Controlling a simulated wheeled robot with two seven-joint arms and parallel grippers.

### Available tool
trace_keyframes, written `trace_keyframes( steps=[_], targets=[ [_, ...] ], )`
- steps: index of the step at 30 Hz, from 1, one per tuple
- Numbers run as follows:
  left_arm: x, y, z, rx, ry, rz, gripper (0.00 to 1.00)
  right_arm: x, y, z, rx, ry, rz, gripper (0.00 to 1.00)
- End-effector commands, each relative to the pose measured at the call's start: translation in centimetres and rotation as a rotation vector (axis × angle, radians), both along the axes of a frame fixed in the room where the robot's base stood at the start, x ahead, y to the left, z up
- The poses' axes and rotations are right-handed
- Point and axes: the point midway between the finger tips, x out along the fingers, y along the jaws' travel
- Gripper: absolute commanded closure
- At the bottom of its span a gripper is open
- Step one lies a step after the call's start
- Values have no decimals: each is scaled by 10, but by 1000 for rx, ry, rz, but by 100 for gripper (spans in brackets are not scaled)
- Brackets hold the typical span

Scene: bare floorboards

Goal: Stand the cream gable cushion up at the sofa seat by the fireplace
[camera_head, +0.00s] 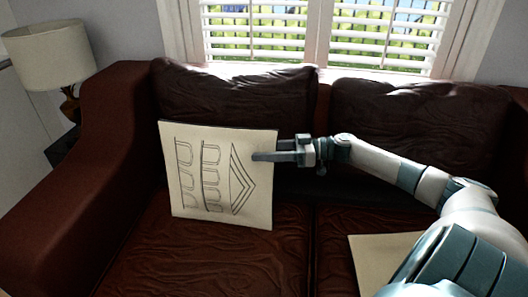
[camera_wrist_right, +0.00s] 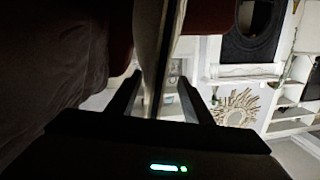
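The cream gable cushion (camera_head: 220,178), with dark line drawings of arches and a gable shape, stands upright on the left sofa seat, leaning back a little against the brown back cushion. The drawing is turned on its side. My right gripper (camera_head: 272,156) is at its right edge, with one finger in front of its face. In the right wrist view the cushion's edge (camera_wrist_right: 152,55) runs between the two spread fingers (camera_wrist_right: 160,80), with gaps showing on both sides. My left gripper is not in view.
The brown leather sofa (camera_head: 110,130) has two back cushions, under a window with blinds. Another cream piece (camera_head: 370,262) lies on the right seat, partly hidden by my right arm. A lamp (camera_head: 48,55) stands at left. The right wrist view shows a dark opening (camera_wrist_right: 250,35), white shelves and a sunburst ornament.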

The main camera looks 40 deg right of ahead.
Motion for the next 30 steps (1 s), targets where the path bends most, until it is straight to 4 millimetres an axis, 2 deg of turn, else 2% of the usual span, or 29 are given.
trace_keyframes(
  steps=[14, 30],
  targets=[
    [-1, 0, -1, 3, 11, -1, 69, -8, -7, -2, -2, 6, 0, 54],
    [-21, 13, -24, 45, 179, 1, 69, -53, -56, 5, -1, 6, -1, 54]
  ],
)
